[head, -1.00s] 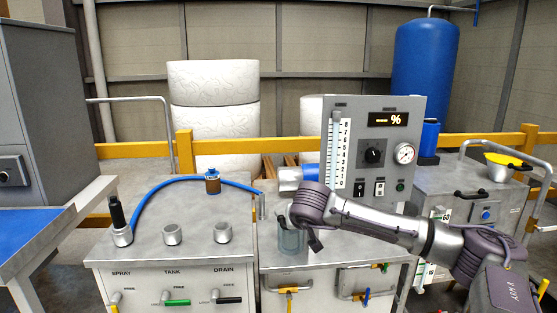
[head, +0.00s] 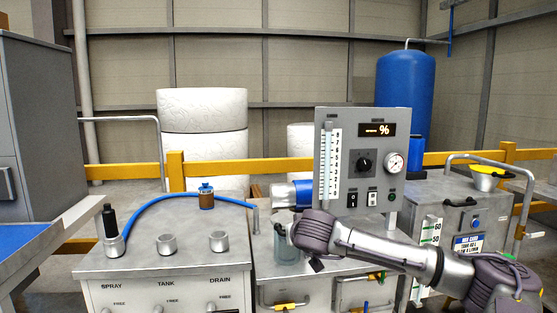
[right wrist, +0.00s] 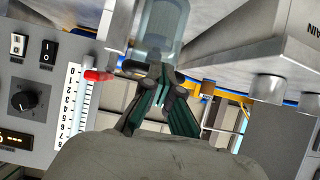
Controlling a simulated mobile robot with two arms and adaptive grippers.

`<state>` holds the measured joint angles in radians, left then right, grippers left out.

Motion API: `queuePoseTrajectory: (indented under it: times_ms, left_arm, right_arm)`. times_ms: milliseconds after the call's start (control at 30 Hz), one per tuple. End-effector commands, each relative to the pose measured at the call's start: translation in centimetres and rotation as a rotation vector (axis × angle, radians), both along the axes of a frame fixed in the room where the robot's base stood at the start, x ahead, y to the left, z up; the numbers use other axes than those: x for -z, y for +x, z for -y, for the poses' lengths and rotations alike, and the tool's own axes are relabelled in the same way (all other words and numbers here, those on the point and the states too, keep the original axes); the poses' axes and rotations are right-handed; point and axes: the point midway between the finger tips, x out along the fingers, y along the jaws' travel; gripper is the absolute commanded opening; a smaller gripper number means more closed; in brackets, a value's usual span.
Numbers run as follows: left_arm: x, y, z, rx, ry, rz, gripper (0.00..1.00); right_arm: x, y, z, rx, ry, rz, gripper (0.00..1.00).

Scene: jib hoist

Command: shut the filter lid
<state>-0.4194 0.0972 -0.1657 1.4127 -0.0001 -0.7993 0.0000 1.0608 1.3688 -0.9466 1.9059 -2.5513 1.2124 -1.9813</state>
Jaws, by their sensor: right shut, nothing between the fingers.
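A clear cylinder (head: 286,250), which looks like the filter bowl, stands upright on the right-hand bench, partly covered by my arm. It also shows in the right wrist view (right wrist: 160,28). A blue and silver cylinder (head: 291,195) lies sideways above it, beside the gauge panel; I cannot tell whether this is the filter lid. My right gripper (head: 316,265) is beside the clear cylinder, largely hidden by its own wrist. In the right wrist view its fingers (right wrist: 161,78) are shut and empty, with their tips near the cylinder. My left gripper is not in view.
The gauge panel (head: 360,152) rises close behind my right arm. A red tip (right wrist: 97,75) shows near its scale. The left bench (head: 135,255) carries several metal cups, a blue hose (head: 150,200) and a brown jar (head: 206,198). A grey cabinet (head: 30,120) stands far left.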

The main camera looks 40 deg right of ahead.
Motion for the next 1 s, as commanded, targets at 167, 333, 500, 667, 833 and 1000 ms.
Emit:
queuePoseTrajectory:
  times_ms: [167,333,500,667,833,1000]
  left_arm:
    - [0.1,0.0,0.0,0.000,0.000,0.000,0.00]
    - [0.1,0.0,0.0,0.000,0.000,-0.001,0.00]
    - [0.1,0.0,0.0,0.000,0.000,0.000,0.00]
    - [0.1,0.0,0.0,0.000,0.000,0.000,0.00]
    - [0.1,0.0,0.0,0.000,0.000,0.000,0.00]
    - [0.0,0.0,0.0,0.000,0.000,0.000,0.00]
  right_arm:
    - [0.9,-0.1,0.0,0.003,0.003,-0.018,0.00]
    - [0.8,-0.2,0.0,0.003,0.003,-0.018,0.00]
    - [-0.3,-1.5,-0.8,0.002,0.002,-0.013,0.00]
    - [-2.4,-4.0,-2.4,-0.001,-0.002,-0.005,0.00]
    - [-4.4,-6.6,-4.0,-0.001,-0.004,0.000,0.00]
    - [-5.8,-8.5,-5.2,0.000,-0.003,0.004,0.00]
